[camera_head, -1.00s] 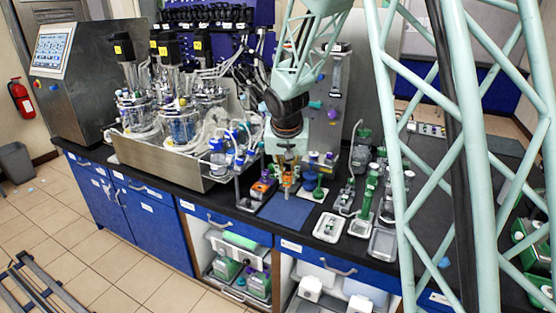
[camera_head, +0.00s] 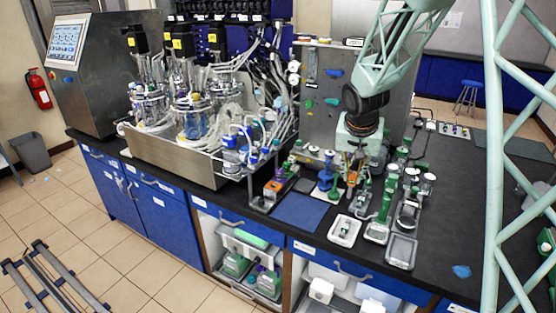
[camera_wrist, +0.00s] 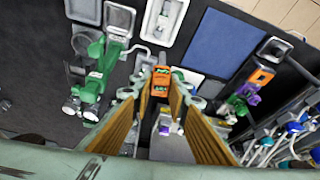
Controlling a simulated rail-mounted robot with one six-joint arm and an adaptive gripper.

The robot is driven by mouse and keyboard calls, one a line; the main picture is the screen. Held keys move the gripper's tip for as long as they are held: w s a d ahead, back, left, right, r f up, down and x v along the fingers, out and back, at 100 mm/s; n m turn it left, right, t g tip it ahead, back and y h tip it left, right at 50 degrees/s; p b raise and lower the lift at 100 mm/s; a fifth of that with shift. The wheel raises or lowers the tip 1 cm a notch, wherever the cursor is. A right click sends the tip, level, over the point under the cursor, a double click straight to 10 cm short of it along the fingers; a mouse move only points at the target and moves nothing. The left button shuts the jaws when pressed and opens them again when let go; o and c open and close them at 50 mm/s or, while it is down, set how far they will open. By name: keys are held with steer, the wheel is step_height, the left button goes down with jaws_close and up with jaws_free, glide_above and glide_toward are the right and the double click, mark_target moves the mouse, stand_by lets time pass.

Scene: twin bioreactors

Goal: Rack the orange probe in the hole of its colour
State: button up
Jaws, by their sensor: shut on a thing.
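My gripper (camera_head: 352,170) hangs low over the black bench, to the right of the blue mat (camera_head: 300,211). In the wrist view my gripper (camera_wrist: 163,105) has its two tan-padded fingers on either side of an orange piece, which I take as the orange probe (camera_wrist: 160,80). It is shut on it. The probe's lower end is hard to make out. A small holder with orange, purple and green parts (camera_wrist: 245,90) stands beyond the mat in the wrist view. It also shows left of the mat in the head view (camera_head: 279,184). I cannot make out its holes.
White trays (camera_head: 344,230) and green-bodied devices (camera_head: 385,203) stand close to the right of my gripper. A blue-topped and a green stand (camera_head: 327,176) are just left of it. The steel bioreactor tray (camera_head: 185,158) is further left. The mat is bare.

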steer(key=shift+w+a, duration=0.1)
steer(key=w+a+f+p, duration=0.1)
steer(key=w+a+p, duration=0.2)
steer(key=a, duration=0.6)
steer(key=w+a+f+m+p, duration=0.1)
steer(key=w+a+f+p, duration=0.1)
steer(key=w+a, duration=0.5)
steer(key=w+a+f+m+p, duration=0.1)
steer(key=w+a+p, duration=0.3)
steer(key=a, duration=0.7)
steer(key=shift+w+a+f+h, duration=0.25)
steer(key=shift+w+h, duration=0.05)
steer(key=shift+w, duration=0.45)
steer(key=shift+f+p, duration=0.4)
steer(key=shift+f, duration=0.35)
steer(key=shift+f+b, duration=0.1)
steer(key=shift+b, duration=0.6)
steer(key=shift+f+b, duration=0.9)
steer(key=shift+b, duration=0.7)
stand_by(1.4)
